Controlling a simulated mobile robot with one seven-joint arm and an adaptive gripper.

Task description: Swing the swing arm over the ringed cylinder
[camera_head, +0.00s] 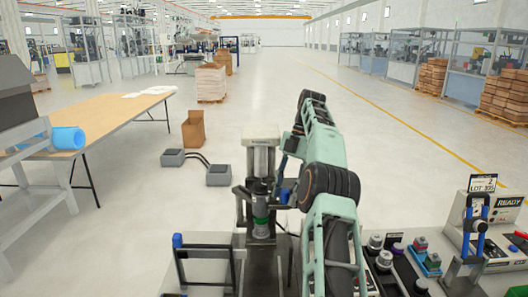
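A dark upright cylinder with a green ring (261,211) stands in a fixture at the middle of the view, under a pale grey head (262,150). A low black arm with a blue end (177,241) stands to its left and looks like the swing arm. It reaches rightward toward the fixture and is not over the cylinder. My mint-green arm comes up from the bottom, just right of the fixture. My gripper (286,188) seems to be beside the cylinder's right side, near a small blue part. My arm's links hide most of it, so its fingers are unclear.
A bench (500,263) at the right holds several coloured knobs, a blue clamp (474,226) and a READY sign (509,202). A wooden table (110,118) with a blue roll (67,138) stands left. Grey boxes (218,175) lie on the floor behind the fixture.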

